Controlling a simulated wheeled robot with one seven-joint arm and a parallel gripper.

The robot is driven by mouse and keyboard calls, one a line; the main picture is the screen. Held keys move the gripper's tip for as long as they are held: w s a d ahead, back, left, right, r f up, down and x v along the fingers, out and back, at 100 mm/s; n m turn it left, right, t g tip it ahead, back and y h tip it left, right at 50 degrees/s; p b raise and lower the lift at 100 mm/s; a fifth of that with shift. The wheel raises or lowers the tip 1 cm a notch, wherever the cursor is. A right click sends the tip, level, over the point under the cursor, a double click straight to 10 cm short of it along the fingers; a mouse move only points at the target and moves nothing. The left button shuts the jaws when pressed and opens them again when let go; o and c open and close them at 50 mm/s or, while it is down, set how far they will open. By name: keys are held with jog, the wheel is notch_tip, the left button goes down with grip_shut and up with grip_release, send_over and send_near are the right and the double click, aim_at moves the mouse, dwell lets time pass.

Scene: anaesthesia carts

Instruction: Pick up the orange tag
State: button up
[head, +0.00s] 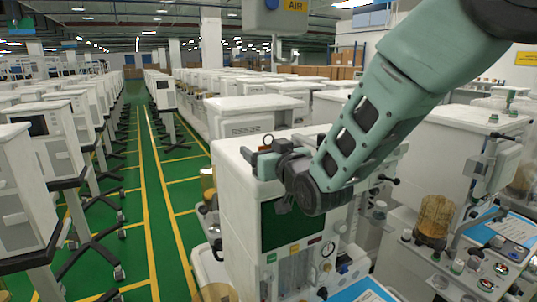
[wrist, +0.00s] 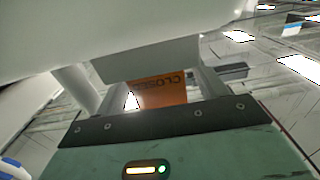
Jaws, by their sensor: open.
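The orange tag (wrist: 158,91) shows in the wrist view, upper middle, with dark lettering that looks like "CLOSED". It appears between the two fingers of my gripper (wrist: 140,85), with its upper part hidden behind a pale block. The fingers are apart, and I see gaps on either side of the tag. In the head view my gripper (head: 258,152) is at the top of a white anaesthesia cart (head: 236,205), near its upper front edge. A small ring shape shows just above it there; I cannot tell if it belongs to the tag.
My arm crosses the upper right of the head view. A cart with a blue-topped tray and an amber canister (head: 436,215) stands at the right. Rows of carts fill the back and left. A green aisle (head: 140,140) with yellow lines is clear.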

jog(key=c, duration=1.1)
jog(key=shift+o, duration=0.2)
notch_tip(320, 180, up, 10)
jog(key=b, duration=0.4)
jog(key=shift+b, duration=0.35)
